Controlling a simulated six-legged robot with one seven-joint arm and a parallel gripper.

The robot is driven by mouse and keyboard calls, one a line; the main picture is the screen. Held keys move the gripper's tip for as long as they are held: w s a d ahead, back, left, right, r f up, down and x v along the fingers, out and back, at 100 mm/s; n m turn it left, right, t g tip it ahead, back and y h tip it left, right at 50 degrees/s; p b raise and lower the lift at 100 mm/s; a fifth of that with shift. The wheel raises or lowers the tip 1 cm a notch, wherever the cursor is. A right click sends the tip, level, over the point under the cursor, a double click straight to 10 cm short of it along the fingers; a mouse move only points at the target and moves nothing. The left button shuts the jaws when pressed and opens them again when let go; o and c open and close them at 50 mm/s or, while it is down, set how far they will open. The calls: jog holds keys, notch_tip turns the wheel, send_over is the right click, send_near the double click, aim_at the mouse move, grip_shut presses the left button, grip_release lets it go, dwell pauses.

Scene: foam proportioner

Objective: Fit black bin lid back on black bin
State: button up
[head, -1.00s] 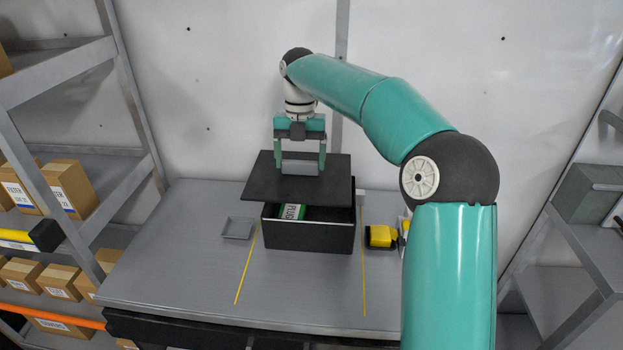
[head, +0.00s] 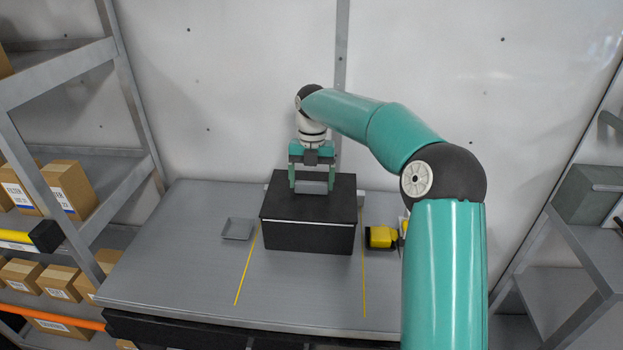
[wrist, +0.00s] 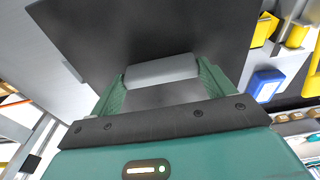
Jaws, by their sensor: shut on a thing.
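The black bin (head: 308,238) stands on the grey bench between two yellow lines. The black bin lid (head: 280,208) lies flat over the bin's top and covers its opening, so the inside is hidden. A thin light line shows between lid and bin along the front; I cannot tell whether the lid is fully seated. My gripper (head: 313,188) is shut on the lid's grey handle (head: 314,187). In the wrist view the grey handle (wrist: 162,70) sits between the green fingers, with the dark lid (wrist: 150,25) beyond.
A small grey tray (head: 238,229) lies left of the bin. A yellow object (head: 379,237) lies close to its right. Shelves with boxes (head: 69,187) stand at the left, and a grey rack (head: 580,250) at the right. The bench front is clear.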

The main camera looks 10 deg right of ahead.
jog(key=o, duration=1.3)
jog(key=shift+c, duration=0.2)
notch_tip(320, 180, up, 12)
jog(key=w, duration=0.1)
jog(key=shift+w+d, duration=0.15)
jog(key=shift+d, duration=0.1)
